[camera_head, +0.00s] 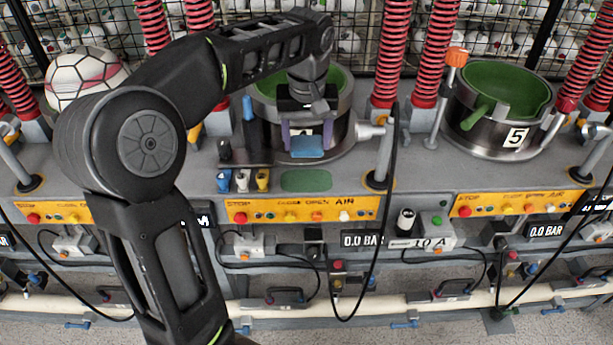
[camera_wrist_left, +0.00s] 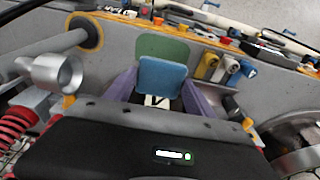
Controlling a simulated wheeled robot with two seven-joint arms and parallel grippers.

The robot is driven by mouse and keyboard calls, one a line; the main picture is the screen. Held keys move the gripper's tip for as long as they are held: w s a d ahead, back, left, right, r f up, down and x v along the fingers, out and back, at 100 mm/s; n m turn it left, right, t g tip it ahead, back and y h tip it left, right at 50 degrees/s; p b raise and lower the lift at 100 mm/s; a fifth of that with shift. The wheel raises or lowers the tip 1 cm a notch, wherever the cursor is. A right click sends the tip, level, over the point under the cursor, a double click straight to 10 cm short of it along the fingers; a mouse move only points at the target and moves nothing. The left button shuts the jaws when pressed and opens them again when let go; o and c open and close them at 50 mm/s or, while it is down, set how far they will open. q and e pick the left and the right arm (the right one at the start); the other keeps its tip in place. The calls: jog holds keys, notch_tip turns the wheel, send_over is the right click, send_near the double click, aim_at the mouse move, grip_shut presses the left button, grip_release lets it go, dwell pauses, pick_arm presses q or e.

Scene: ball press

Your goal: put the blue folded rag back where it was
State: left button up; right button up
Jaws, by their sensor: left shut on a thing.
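The blue folded rag (camera_head: 306,147) is between the purple-grey fingers of my left gripper (camera_head: 306,140), in front of the middle press. My left gripper is shut on it. In the left wrist view the rag (camera_wrist_left: 162,82) shows as a flat blue square between the two fingers. A green rounded patch (camera_head: 306,181) lies on the grey bench just in front of the rag. In the left wrist view the patch (camera_wrist_left: 162,47) shows beyond the rag, partly covered by it. The rag appears to be above the bench, but its exact height cannot be told. My right gripper is not in view.
The middle press (camera_head: 340,132) stands behind the rag, with a metal nozzle (camera_head: 372,131) to its right. Blue, white and yellow small items (camera_head: 243,181) stand left of the patch. A yellow button panel (camera_head: 300,210) runs along the bench front. A black cable hangs at right.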

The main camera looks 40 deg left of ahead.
aim_at(307, 147)
pick_arm(q)
notch_tip(307, 147, down, 6)
jog(key=shift+r, duration=0.25)
jog(key=shift+f, duration=0.1)
jog(key=shift+f+p, duration=0.45)
jog(key=shift+f, duration=1.35)
jog(key=shift+f, duration=0.15)
jog(key=o, duration=1.4)
jog(key=r, duration=0.4)
jog(key=s+r, duration=0.1)
jog(key=r, duration=0.3)
jog(key=d+r+b, duration=0.1)
jog(key=r, duration=0.3)
jog(key=shift+s+r, duration=0.15)
jog(key=shift+s, duration=0.1)
